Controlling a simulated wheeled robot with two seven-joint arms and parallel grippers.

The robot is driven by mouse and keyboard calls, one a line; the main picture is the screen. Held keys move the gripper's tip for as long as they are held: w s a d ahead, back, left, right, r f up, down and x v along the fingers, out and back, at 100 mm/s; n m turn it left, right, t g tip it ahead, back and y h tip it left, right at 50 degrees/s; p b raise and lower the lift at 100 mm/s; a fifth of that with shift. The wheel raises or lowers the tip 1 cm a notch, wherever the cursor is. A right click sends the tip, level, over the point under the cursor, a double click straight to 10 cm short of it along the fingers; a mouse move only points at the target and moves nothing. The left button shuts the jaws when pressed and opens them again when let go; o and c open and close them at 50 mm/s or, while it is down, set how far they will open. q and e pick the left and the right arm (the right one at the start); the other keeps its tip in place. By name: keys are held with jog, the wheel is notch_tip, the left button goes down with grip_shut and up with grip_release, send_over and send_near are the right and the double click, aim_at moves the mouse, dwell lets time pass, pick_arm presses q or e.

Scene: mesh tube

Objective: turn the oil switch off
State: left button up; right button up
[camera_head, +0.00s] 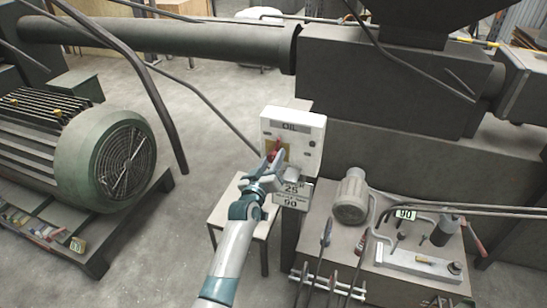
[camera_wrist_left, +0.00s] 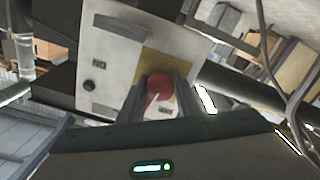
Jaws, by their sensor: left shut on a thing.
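The oil switch box (camera_head: 308,135) is a white box with an OIL label, upright near the middle of the head view. Its red knob (camera_head: 277,150) sits on a yellow plate and is partly covered by my gripper. My left gripper (camera_head: 272,164) reaches up to the front of the box, with its fingers at the knob. In the left wrist view the red knob (camera_wrist_left: 158,84) lies between the two fingers (camera_wrist_left: 158,100), which are shut on it. A pale pointer mark shows on the knob. The white box face (camera_wrist_left: 105,68) also shows there, tilted. My right gripper is not in view.
A green motor (camera_head: 95,160) stands at left. A bench with a small grey motor (camera_head: 351,197), hoses and a gauge (camera_head: 405,214) is at right.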

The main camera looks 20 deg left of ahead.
pick_arm(q)
jog(key=shift+n, duration=1.1)
jog(key=o, duration=1.1)
jog(key=shift+c, duration=0.2)
jog(key=s+b, duration=0.3)
jog(key=s, duration=1.4)
jog(key=shift+s+a+b, duration=0.2)
jog(key=shift+a+b, duration=0.1)
jog(key=shift+b, duration=0.05)
